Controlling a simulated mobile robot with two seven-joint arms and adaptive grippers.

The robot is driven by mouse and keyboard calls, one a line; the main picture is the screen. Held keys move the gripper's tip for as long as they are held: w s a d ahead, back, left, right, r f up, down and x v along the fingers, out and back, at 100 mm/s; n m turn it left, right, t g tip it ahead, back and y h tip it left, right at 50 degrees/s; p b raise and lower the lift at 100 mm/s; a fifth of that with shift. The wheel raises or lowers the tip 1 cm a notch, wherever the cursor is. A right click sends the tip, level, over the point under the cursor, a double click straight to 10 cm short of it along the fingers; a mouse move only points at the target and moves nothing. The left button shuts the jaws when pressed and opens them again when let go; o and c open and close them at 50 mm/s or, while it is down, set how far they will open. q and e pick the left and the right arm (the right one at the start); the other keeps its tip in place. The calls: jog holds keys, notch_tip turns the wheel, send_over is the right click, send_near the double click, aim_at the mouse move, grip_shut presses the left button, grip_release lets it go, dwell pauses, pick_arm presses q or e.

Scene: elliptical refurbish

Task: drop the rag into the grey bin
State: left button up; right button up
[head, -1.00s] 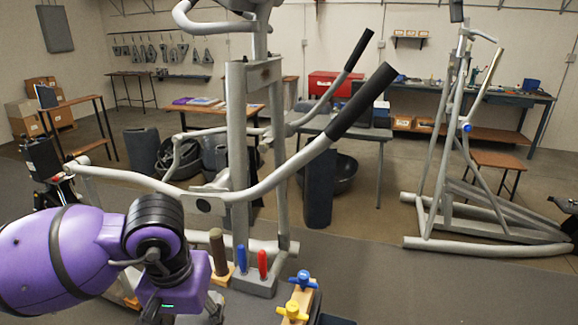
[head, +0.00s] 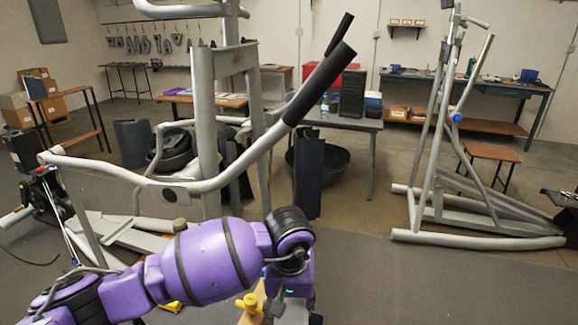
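I cannot make out a rag in the head view. Several dark grey containers stand behind the elliptical machine: an upright bin (head: 133,143) at the left, a round tub (head: 176,150) beside it, and a wide round tub (head: 335,170) under the middle table. I cannot tell which one is the grey bin. My purple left arm (head: 210,262) reaches in from the lower left. Its wrist (head: 289,238) points down near the bottom middle, in front of the elliptical. The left fingers are hidden or below the frame, so their state and load do not show. My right gripper is out of view.
The elliptical's grey frame (head: 207,140) and its long handle (head: 325,85) stand ahead of my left arm. A yellow knob (head: 248,304) shows at the bottom edge. A second machine (head: 432,150) stands at the right. The floor (head: 420,275) at the lower right is clear.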

pick_arm(q)
jog(key=shift+w+a+f, duration=0.1)
jog(key=shift+a+f, duration=0.05)
jog(key=shift+f, duration=0.3)
notch_tip(320, 180, down, 4)
jog(key=shift+r+b, duration=0.1)
jog(key=shift+b, duration=0.75)
jog(key=shift+f, duration=0.6)
jog(key=o, duration=1.1)
jog(key=shift+o, duration=0.4)
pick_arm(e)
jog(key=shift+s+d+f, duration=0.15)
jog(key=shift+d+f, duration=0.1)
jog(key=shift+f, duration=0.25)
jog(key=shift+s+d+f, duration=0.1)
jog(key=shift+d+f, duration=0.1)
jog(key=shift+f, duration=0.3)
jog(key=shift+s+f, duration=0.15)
pick_arm(q)
notch_tip(320, 180, up, 10)
jog(key=shift+r, duration=0.1)
